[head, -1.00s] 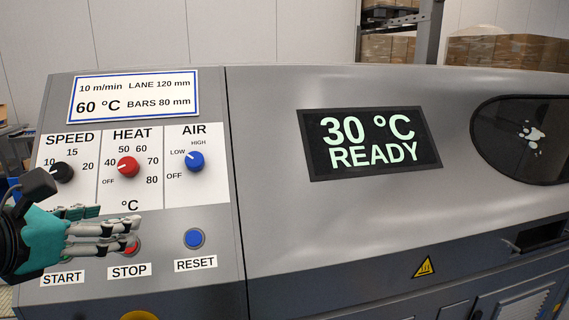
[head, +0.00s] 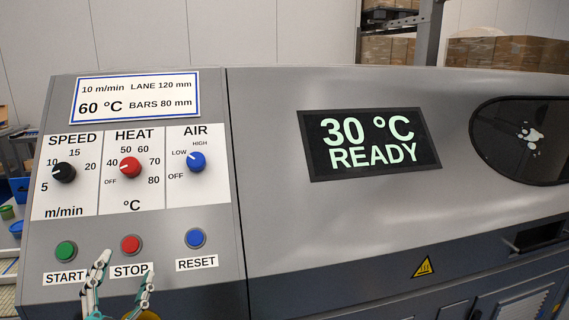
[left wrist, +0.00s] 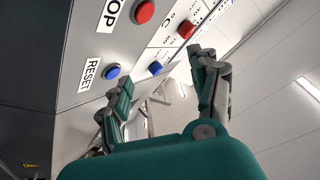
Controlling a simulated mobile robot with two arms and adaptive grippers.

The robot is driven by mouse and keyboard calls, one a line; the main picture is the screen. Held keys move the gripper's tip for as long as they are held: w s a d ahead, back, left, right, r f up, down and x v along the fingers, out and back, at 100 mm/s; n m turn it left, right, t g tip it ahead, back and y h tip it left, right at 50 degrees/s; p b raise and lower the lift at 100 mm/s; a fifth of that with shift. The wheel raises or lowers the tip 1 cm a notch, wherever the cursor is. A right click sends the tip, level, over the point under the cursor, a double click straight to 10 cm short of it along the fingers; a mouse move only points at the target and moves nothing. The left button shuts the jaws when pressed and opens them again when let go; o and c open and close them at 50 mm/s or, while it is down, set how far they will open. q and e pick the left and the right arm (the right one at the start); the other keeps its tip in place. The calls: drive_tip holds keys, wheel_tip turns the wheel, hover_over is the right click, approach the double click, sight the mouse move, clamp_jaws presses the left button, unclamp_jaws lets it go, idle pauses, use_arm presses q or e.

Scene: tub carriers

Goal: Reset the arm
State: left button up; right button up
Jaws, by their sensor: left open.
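My left gripper (head: 118,284) is at the bottom edge of the head view, below the STOP label, its two fingers apart and empty. It also shows in the left wrist view (left wrist: 160,68), with green and grey fingers spread and nothing between them. The grey control panel (head: 215,285) carries the green START button (head: 66,251), the red STOP button (head: 131,244) and the blue RESET button (head: 195,238). In the left wrist view, the RESET button (left wrist: 112,72) and STOP button (left wrist: 144,12) lie beyond the fingers. My right gripper is not in view.
Above the buttons are a black SPEED knob (head: 64,172), a red HEAT knob (head: 130,167) and a blue AIR knob (head: 196,162). The display (head: 369,144) reads 30 °C READY. A yellow part (head: 146,315) is partly hidden at the bottom edge.

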use_arm(q)
wheel_tip(320, 180, down, 14)
drive_tip(key=s+a+n+g+y, duration=0.1)
drive_tip(key=s+n+g, duration=0.25)
drive_tip(key=g, duration=0.25)
drive_tip(key=s+d+f+n+g+h, duration=0.1)
drive_tip(key=s+d+f+g+h, duration=0.15)
drive_tip(key=s+f+g, duration=0.55)
drive_tip(key=s+d+f+n+g+h, duration=0.1)
drive_tip(key=s+d+f+g, duration=0.3)
drive_tip(key=s+f, duration=0.7)
wheel_tip(320, 180, down, 26)
drive_tip(key=s+a+f+g, duration=0.2)
drive_tip(key=s+f, duration=1.4)
drive_tip(key=s, duration=0.1)
drive_tip(key=shift+a+f+m, duration=0.35)
drive_tip(key=shift+f+m, duration=0.05)
drive_tip(key=shift+m, duration=0.05)
